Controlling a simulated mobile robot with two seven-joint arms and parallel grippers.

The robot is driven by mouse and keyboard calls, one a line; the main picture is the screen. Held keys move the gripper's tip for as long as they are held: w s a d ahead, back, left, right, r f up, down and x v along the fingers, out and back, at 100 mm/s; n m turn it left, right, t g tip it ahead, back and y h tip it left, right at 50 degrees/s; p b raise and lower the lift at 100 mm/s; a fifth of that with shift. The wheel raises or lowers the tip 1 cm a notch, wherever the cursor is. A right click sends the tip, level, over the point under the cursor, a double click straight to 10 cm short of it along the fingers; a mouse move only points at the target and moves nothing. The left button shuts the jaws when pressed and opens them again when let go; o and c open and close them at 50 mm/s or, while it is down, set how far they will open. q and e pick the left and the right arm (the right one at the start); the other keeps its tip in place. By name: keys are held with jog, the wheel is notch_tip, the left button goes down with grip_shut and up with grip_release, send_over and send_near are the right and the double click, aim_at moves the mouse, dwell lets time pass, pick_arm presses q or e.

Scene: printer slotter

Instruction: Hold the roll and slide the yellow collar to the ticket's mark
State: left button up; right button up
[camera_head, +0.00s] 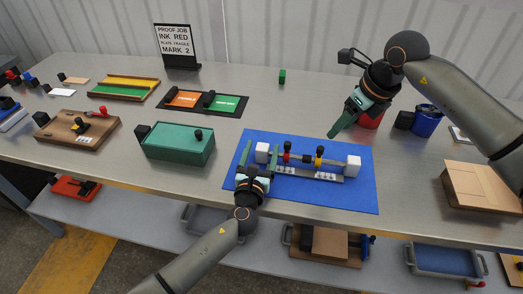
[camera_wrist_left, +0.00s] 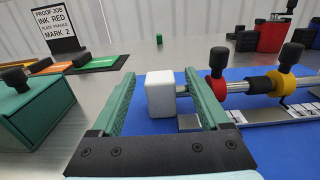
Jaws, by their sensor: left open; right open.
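The roll is a grey shaft (camera_wrist_left: 237,86) between a left white end block (camera_wrist_left: 160,94) and a right white end block (camera_head: 352,166), over a blue mat (camera_head: 360,196). A red collar (camera_head: 287,152) with a black knob sits on its left part. The yellow collar (camera_head: 319,157), also black-knobbed, sits right of it, above a pale numbered scale (camera_wrist_left: 301,108). The ticket (camera_head: 174,39) reads "INK RED" and "MARK 2". My left gripper (camera_head: 260,154) is open, its fingers either side of the left end block. My right gripper (camera_head: 333,134) is above and behind the roll, open and empty.
A green box (camera_head: 178,149) stands left of the mat. An orange and green tray (camera_head: 228,104) lies behind it. A red container (camera_head: 369,119) and blue container (camera_head: 427,122) stand behind right, near my right arm. A cardboard box (camera_head: 480,188) is at the right.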

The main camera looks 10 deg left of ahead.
pick_arm(q)
grip_shut()
dwell(0.6)
